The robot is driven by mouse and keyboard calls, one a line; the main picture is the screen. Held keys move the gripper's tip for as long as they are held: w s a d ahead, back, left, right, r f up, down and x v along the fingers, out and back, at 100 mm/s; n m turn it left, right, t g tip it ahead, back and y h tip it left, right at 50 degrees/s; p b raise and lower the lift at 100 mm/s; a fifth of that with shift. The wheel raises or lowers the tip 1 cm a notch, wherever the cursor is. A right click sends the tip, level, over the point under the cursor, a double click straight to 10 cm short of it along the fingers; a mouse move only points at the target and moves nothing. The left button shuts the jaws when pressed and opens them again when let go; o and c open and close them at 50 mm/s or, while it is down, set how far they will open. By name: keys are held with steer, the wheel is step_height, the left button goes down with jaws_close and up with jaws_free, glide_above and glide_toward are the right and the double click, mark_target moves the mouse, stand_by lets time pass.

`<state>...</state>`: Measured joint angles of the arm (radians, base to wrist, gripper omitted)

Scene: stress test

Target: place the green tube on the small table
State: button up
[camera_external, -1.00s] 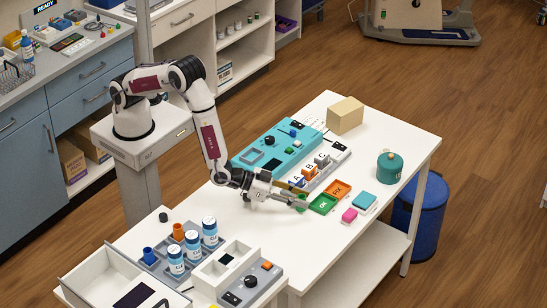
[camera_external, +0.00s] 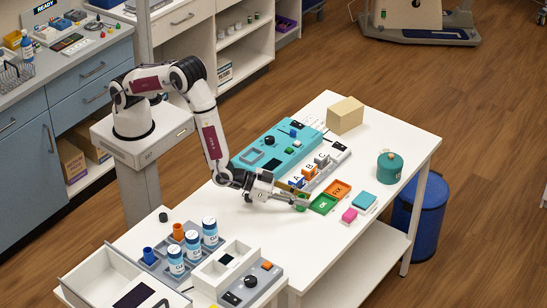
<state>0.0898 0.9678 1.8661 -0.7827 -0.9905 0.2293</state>
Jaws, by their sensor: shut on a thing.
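My gripper (camera_external: 302,201) is low over the middle of the white table (camera_external: 375,212), its fingers pointing right. It is shut on a small green thing at its fingertips, which looks like the green tube (camera_external: 301,207). The tube is mostly hidden by the fingers and is very small here. It is just left of the green tray marked OK (camera_external: 323,204). I cannot tell whether it touches the table top. Which surface is meant by the small table is not clear.
An orange FIX tray (camera_external: 339,188), lettered blocks (camera_external: 309,171) and a teal device (camera_external: 262,152) are close behind the gripper. Bare table lies in front.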

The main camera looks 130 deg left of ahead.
steer(key=shift+r, duration=0.1)
step_height(320, 180, up, 10)
stand_by(0.9)
stand_by(0.7)
steer(key=s+d+r+m+t+h, duration=0.2)
steer(key=s+d+r+m+h, duration=0.4)
steer(key=s+d+r+h, duration=0.1)
steer(key=s+d+r, duration=0.1)
steer(key=s+d, duration=0.1)
steer(key=shift+s+d+r+m+h, duration=0.25)
steer(key=shift+s+m+h, duration=0.1)
steer(key=shift+m+h, duration=0.05)
stand_by(0.6)
stand_by(0.5)
